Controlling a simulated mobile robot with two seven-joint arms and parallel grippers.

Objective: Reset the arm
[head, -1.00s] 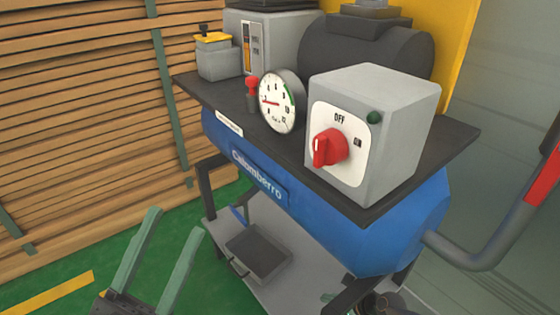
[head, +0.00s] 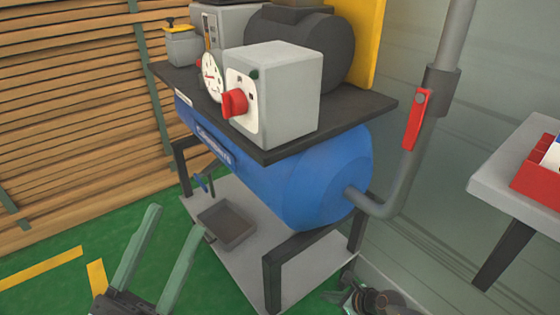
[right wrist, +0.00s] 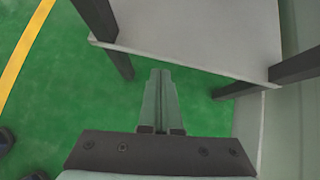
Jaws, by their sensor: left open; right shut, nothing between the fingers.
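My left gripper (head: 174,218) is at the lower left of the head view. Its two green fingers stand apart, with nothing between them, in front of the blue compressor. My right gripper (right wrist: 162,72) shows in the right wrist view with its green fingers together and empty. It is above the green floor, near the edge of a grey shelf (right wrist: 205,35) with dark legs. At the bottom of the head view, a dark part of my right arm (head: 372,300) shows beside the compressor's stand; its fingers are hard to make out there.
The blue compressor (head: 300,185) carries a grey box with a red knob (head: 234,103) and a white gauge (head: 211,77). A pipe with a red lever (head: 415,120) stands behind. A grey table (head: 495,180) with a red box (head: 540,175) is at right.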

